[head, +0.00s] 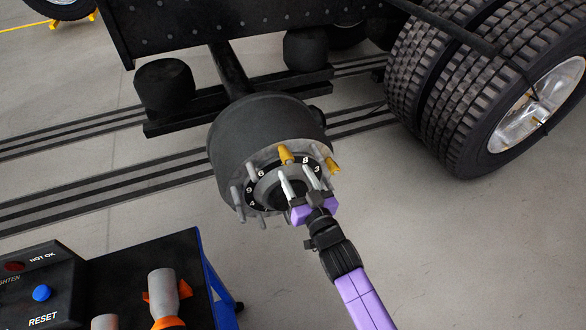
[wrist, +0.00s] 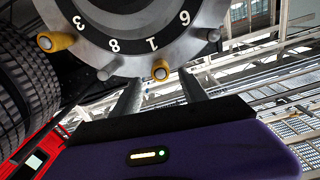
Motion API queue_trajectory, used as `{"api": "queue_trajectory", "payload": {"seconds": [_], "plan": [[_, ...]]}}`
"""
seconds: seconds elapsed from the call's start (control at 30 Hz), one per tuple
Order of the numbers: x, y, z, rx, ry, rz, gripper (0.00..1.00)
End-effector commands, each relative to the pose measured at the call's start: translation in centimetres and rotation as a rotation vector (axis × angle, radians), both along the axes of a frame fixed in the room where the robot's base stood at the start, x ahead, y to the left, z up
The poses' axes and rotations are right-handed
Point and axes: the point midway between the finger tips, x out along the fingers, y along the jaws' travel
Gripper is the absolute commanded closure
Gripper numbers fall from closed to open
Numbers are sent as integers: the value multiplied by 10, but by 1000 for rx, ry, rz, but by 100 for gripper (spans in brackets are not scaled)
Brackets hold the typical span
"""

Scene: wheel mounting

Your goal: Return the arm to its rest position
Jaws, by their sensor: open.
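My purple and black gripper (head: 286,183) is in front of the wheel hub in the head view, its two light fingers apart with nothing seen between them. The dark hub (head: 236,135) has a numbered ring with several studs. Two studs carry yellow sleeves, one at the top (head: 286,155) and one at the right (head: 333,166). In the wrist view the numbered ring (wrist: 140,47) fills the top, with yellow sleeves at its lower edge (wrist: 160,70) and left (wrist: 56,41). My fingers (wrist: 160,95) stand below the ring. Whether they touch a stud I cannot tell.
A large dual tire (head: 420,80) stands to the right of the hub. At the lower left is a cart (head: 150,250) with a control box (head: 45,285), a blue RESET button and an orange-and-grey tool (head: 163,295). The floor (head: 480,260) at the lower right is clear.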

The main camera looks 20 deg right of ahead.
Motion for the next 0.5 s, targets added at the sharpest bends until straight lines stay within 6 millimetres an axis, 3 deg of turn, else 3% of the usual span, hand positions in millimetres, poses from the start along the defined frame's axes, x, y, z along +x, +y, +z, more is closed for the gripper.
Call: {"api": "queue_trajectory", "payload": {"seconds": [0.3,0.4,0.5], "plan": [[0,0,2,-25,-6,1,49],[1,1,27,-46,-57,2,49],[-24,1,46,-66,-95,1,49]]}}
